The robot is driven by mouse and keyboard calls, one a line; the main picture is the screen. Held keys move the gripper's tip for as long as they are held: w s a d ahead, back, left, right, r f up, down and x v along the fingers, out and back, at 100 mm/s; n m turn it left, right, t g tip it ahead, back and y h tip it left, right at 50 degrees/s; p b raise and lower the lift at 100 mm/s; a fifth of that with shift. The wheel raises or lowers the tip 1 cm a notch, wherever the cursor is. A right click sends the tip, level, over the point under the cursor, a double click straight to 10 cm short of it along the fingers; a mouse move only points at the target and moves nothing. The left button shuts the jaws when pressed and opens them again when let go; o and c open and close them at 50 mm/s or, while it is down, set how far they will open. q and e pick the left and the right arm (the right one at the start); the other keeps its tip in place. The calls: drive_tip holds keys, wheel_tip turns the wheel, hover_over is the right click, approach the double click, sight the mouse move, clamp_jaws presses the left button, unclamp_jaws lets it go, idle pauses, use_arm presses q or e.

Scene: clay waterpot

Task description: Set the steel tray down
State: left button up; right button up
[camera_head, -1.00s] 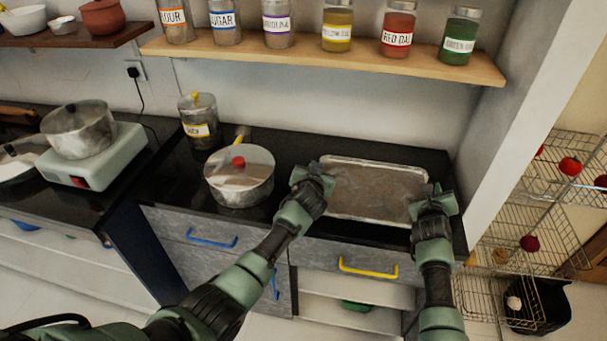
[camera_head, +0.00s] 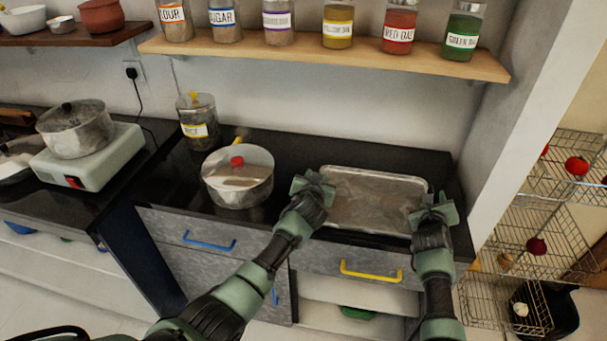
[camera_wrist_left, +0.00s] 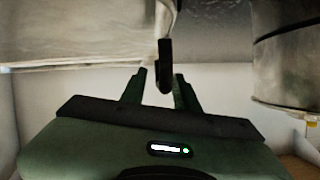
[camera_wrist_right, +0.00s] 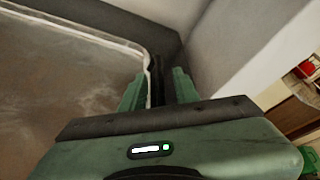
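The steel tray (camera_head: 372,198) is a shallow grey rectangle with a raised rim, level over the right part of the dark counter. I cannot tell whether its underside touches the counter. My left gripper (camera_head: 313,187) is at its left edge and my right gripper (camera_head: 433,213) at its right edge. The grippers hide parts of both side edges.
A lidded steel pot (camera_head: 238,178) stands just left of my left gripper, with a labelled jar (camera_head: 198,120) behind it. A shelf of jars (camera_head: 330,58) hangs above. A wall edge (camera_head: 515,140) and wire racks (camera_head: 535,230) are at the right. Bare counter (camera_head: 400,160) shows behind the tray.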

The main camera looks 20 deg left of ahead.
use_arm(q)
drive_tip(key=shift+s, duration=0.1)
drive_tip(key=v, duration=1.1)
drive_tip(key=shift+s+d+r, duration=0.15)
drive_tip(key=shift+s, duration=0.15)
use_arm(e)
drive_tip(key=v, duration=1.2)
